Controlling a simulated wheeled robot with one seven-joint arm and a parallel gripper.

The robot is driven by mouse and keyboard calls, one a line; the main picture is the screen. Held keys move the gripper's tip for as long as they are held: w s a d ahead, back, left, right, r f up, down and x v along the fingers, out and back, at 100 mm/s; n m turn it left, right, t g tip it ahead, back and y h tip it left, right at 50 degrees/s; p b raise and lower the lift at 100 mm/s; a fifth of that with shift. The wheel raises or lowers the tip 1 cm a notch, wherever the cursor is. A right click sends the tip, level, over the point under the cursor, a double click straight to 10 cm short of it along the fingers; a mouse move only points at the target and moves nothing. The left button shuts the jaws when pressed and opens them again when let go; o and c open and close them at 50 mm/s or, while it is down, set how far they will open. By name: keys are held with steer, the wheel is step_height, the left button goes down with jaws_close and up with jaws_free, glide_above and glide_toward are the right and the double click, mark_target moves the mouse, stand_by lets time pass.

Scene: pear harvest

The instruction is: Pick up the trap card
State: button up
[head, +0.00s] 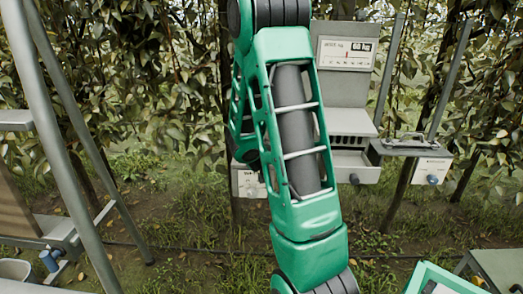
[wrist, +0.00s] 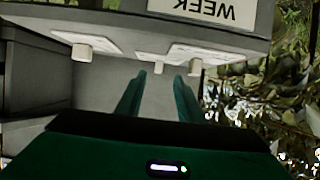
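My gripper (wrist: 160,82) shows in the wrist view with its two green fingers apart and nothing clearly held between them. The fingers point at a grey panel or box. On it are pale flat plates with knob-like pegs, one plate at the left (wrist: 110,42) and one at the right (wrist: 222,50). I cannot tell which plate, if any, is the trap card. In the head view my green arm hides part of the middle, and the gripper is out of view.
An upside-down "WEEK" sign (wrist: 220,8) is above the plates in the wrist view. The head view shows a grey stand with a dial board (head: 346,54), a box with a blue knob (head: 432,170), a ladder (head: 62,130) and a green-rimmed container (head: 418,276). Leaves crowd the right wrist view.

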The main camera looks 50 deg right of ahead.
steer(key=shift+r+x, duration=0.2)
steer(key=shift+x, duration=3)
steer(key=shift+d, duration=0.1)
steer(key=shift+c, duration=0.6)
jaws_close()
